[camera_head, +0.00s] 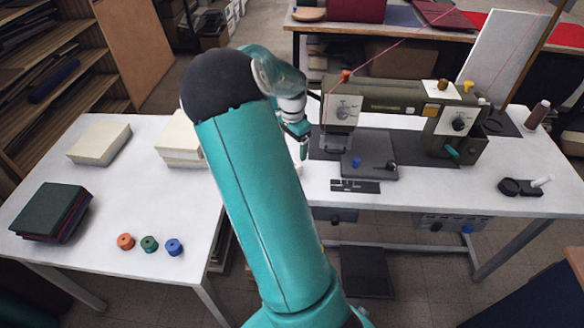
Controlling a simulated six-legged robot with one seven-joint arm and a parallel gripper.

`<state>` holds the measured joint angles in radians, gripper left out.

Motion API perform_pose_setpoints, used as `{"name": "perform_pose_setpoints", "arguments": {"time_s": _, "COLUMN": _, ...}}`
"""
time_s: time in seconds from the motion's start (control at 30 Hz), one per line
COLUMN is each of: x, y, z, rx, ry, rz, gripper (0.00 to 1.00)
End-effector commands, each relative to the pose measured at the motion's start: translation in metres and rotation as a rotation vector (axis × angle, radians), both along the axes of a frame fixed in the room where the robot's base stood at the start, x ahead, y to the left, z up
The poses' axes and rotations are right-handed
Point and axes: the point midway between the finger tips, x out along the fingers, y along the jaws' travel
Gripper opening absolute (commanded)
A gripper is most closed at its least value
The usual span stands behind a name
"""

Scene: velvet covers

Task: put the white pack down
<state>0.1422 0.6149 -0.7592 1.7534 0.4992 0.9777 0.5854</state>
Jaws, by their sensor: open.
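Two off-white packs lie on the white left table (115,205). One white pack (98,142) lies flat and alone near the back left. Another off-white stack or pack (178,140) lies to its right, partly hidden behind my teal arm. My gripper (303,148) is beyond the arm, right of both packs, pointing down near the left end of the sewing table (440,190). It is open, and I see nothing held in it. Its fingers are small in view.
A dark green and red stack (50,210) lies at the left table's front left. Orange (125,241), green (149,243) and blue (173,247) spools stand near its front edge. A sewing machine (390,107) stands right of my gripper. Bare tabletop lies between stack and packs.

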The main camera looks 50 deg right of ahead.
Motion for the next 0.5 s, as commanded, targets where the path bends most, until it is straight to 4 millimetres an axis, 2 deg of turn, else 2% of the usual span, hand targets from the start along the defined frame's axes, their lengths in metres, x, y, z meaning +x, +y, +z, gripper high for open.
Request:
{"name": "perform_pose_setpoints", "arguments": {"time_s": 0.03, "x": -0.001, "y": 0.000, "z": -0.012, "rx": 0.000, "ry": 0.004, "rz": -0.001, "gripper": 0.82}}
{"name": "perform_pose_setpoints", "arguments": {"time_s": 0.13, "x": -0.001, "y": 0.000, "z": -0.029, "rx": -0.001, "ry": 0.003, "rz": 0.000, "gripper": 0.82}}
{"name": "perform_pose_setpoints", "arguments": {"time_s": 0.37, "x": -0.001, "y": 0.000, "z": -0.049, "rx": 0.000, "ry": 0.001, "rz": 0.000, "gripper": 0.82}}
{"name": "perform_pose_setpoints", "arguments": {"time_s": 0.5, "x": 0.001, "y": -0.001, "z": -0.067, "rx": 0.000, "ry": 0.003, "rz": 0.000, "gripper": 0.82}}
